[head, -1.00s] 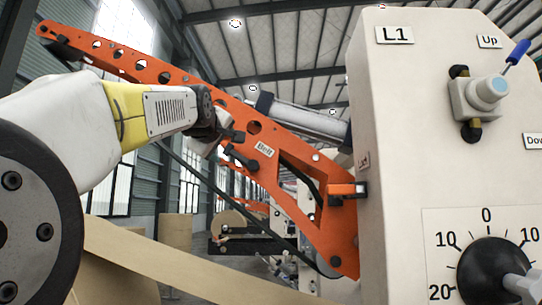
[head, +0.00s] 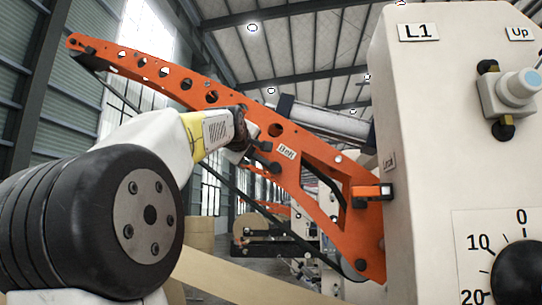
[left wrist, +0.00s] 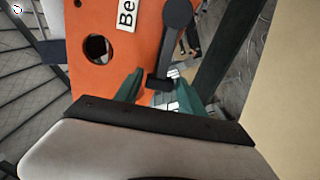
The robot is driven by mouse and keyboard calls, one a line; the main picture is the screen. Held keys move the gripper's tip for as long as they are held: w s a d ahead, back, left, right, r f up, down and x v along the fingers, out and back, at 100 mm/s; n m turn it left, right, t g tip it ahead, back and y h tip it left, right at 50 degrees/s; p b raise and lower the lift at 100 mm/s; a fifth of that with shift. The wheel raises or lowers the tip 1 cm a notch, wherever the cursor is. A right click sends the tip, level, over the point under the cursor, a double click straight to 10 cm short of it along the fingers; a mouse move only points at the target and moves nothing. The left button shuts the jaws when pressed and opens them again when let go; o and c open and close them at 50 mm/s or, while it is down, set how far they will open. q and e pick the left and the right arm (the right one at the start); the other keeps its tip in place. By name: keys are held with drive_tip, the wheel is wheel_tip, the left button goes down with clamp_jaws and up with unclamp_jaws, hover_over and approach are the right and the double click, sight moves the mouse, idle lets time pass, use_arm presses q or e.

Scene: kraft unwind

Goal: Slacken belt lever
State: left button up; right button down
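The orange arm (head: 222,100) slopes down from upper left to the grey machine cabinet. The black belt lever (head: 264,163) sits on its face beside the "Belt" label (head: 286,151). In the left wrist view the lever (left wrist: 176,42) has a round pivot at the top and hangs down to a black end block (left wrist: 159,83). My left gripper (head: 246,152) is at the lever. In the left wrist view its two green fingers (left wrist: 158,93) are apart, one on each side of the end block; contact is not clear. My right gripper is not in view.
The cabinet (head: 440,130) with the L1 sign, a blue-tipped switch (head: 518,88) and a black dial (head: 518,272) stands at the right. An orange latch (head: 372,191) joins arm and cabinet. A kraft paper web (head: 245,282) runs below my left arm.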

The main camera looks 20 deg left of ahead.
use_arm(q)
clamp_jaws()
idle(1.2)
